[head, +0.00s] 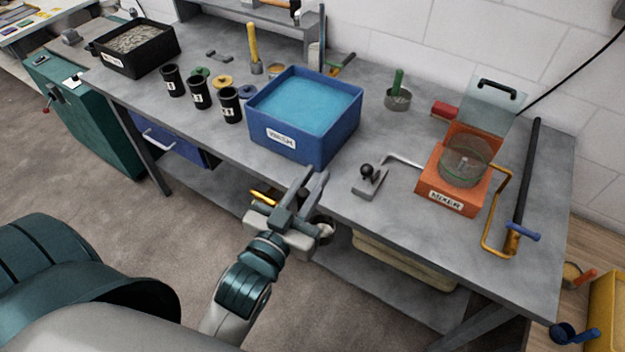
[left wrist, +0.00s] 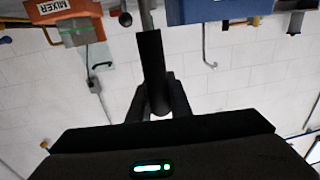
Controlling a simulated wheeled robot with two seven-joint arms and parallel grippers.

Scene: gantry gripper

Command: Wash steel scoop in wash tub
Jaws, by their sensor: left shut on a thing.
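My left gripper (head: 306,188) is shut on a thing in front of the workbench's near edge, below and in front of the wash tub. I take the held thing to be the steel scoop, but its shape is mostly hidden by the jaws. A rounded grey piece (head: 325,229) shows beside the gripper; I cannot tell whether it belongs to it. In the left wrist view dark jaws (left wrist: 155,90) cover the middle. The blue wash tub (head: 285,143), holding light blue liquid, stands on the bench. It shows partly in the left wrist view (left wrist: 220,10). My right gripper is out of view.
An orange mixer (head: 450,190) and a small black-knobbed lever (head: 369,183) stand right of the tub. Several black cups (head: 199,93) stand to its left, with a black tray (head: 135,50) beyond. A green-handled tool (head: 398,92) stands behind. Bare bench lies between tub and lever.

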